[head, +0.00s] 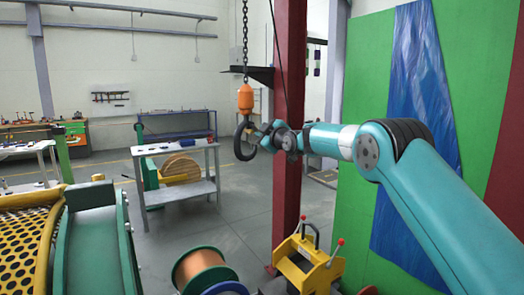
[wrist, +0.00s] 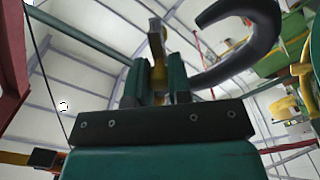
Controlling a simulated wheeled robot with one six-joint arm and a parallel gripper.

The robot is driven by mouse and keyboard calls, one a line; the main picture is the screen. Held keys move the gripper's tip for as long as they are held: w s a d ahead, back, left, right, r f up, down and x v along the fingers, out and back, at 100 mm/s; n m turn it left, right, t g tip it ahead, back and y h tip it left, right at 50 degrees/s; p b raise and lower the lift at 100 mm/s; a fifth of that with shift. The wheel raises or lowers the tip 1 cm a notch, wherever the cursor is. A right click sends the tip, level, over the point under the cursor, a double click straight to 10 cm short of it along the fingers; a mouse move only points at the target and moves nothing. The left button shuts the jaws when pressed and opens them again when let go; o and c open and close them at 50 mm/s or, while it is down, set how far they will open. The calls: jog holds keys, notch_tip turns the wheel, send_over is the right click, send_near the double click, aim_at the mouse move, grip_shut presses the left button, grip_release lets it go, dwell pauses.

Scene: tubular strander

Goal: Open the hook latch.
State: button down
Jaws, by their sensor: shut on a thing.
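A dark crane hook (head: 243,148) hangs below an orange block (head: 245,97) on a chain in the head view. My gripper (head: 261,133) reaches in from the right and is at the hook's opening. In the wrist view the curved dark hook (wrist: 248,40) shows at the upper right, beside my gripper (wrist: 158,82). The fingers are shut on a narrow brownish-yellow piece, the hook latch (wrist: 156,36), which stands up between them. In the head view the latch is too small to make out, and I cannot tell its angle to the hook.
A red steel column (head: 288,130) stands just behind my gripper. A grey work table (head: 178,172) is behind the hook to the left. Yellow perforated guarding (head: 25,240), a copper-coloured spool (head: 203,268) and a yellow stand (head: 305,265) are low in front.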

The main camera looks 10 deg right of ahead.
jog(key=n+b, duration=0.3)
jog(key=shift+w+d+r+n, duration=0.1)
jog(key=shift+d+r+n, duration=0.2)
jog(key=shift+d+r+n+b, duration=0.1)
jog(key=shift+r+n+b, duration=0.25)
jog(key=shift+n, duration=0.6)
jog(key=shift+r+n+b, duration=0.3)
jog(key=shift+n, duration=0.65)
jog(key=shift+r, duration=0.1)
